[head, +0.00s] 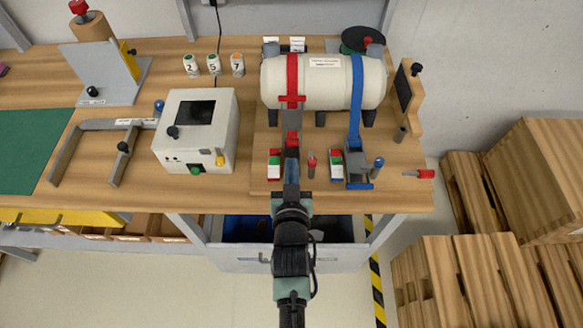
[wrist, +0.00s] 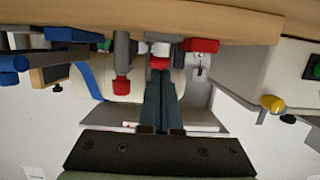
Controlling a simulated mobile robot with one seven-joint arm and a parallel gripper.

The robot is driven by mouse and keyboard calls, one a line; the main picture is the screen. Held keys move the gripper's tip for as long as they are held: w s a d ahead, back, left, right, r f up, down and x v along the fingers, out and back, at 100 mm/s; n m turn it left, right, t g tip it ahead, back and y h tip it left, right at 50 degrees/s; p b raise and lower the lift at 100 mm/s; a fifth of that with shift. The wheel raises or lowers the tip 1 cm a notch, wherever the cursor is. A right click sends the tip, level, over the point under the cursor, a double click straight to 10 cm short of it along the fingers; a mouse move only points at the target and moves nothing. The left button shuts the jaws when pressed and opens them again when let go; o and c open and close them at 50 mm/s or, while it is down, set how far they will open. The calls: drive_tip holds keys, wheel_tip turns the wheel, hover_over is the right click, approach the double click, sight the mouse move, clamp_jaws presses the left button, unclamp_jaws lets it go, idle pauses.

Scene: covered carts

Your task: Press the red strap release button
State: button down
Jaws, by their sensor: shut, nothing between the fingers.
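A white tank (head: 343,82) lies on a cradle at the back of the bench, with a red strap (head: 292,75) and a blue strap (head: 356,90) around it. Below the red strap, a red part (head: 292,138) that looks like its release button shows just past my fingertips. It also shows in the wrist view (wrist: 160,63), partly hidden by the fingers. My gripper (head: 291,154) is shut and empty, and its fingers point at this red part in the wrist view (wrist: 160,78). I cannot tell whether they touch it.
A red-topped peg (head: 312,164) stands just right of my fingers, and a red-green block (head: 274,164) just left. Further right are another red-green block (head: 336,164) and the blue strap's buckle (head: 358,172). A grey box (head: 222,125) with knobs stands left.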

drive_tip(key=shift+f, duration=0.4)
